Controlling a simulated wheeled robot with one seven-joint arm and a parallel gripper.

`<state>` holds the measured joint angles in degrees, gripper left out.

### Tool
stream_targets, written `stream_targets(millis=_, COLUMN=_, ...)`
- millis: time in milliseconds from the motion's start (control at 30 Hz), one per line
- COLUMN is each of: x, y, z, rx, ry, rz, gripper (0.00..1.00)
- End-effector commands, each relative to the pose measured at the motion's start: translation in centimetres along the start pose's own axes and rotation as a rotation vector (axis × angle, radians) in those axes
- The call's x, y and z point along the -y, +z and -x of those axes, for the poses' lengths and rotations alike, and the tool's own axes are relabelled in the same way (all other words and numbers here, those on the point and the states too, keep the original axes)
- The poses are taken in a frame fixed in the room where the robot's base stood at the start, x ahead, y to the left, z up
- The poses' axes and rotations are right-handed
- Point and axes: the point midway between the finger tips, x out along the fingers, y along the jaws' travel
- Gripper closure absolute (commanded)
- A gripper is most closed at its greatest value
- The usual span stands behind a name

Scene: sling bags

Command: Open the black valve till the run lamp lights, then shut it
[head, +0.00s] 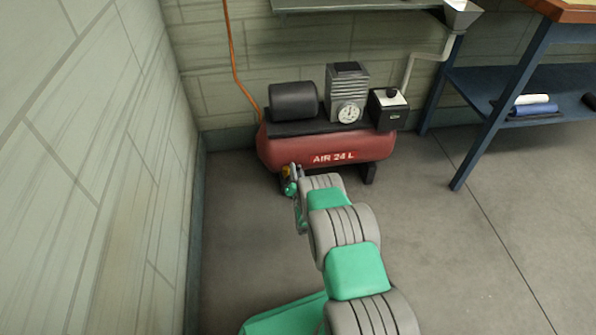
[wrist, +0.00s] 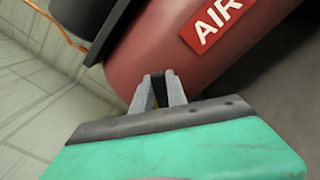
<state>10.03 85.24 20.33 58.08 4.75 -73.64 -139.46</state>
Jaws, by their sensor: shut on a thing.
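A red air tank (head: 280,150) marked "AIR 24 L" stands on the floor against the back wall. It also shows in the wrist view (wrist: 170,50). My gripper (head: 292,172) is low at the tank's left end, mostly hidden by my arm. In the wrist view, my gripper (wrist: 160,92) is shut with its two fingers on a narrow black piece, the black valve (wrist: 158,86), at the tank's underside. A bit of yellow shows below it. How far the valve is turned cannot be told. A black box (head: 389,113) on the tank has a small greenish mark; whether it is a lit lamp is unclear.
A black motor (head: 293,101), a grey finned block and a round gauge (head: 349,112) sit on the tank. An orange hose (head: 232,60) runs up the wall. A blue-legged workbench (head: 480,135) stands right. The left wall is close; floor on the right is clear.

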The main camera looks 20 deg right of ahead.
Motion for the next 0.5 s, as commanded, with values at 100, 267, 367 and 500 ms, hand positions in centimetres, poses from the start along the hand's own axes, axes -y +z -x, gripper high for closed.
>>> stream_targets(millis=100, x=-0.11, y=0.04, z=-0.09, rx=0.0, ry=0.001, rz=0.001, gripper=1.0)
stream_targets(millis=267, x=-0.1, y=0.05, z=-0.09, rx=0.0, ry=0.001, rz=0.0, gripper=1.0)
stream_targets(millis=367, x=-0.09, y=0.05, z=-0.09, rx=0.0, ry=0.001, rz=0.0, gripper=0.8)
stream_targets(millis=500, x=0.0, y=0.08, z=-0.07, rx=0.001, ry=0.0, rz=0.0, gripper=0.69)
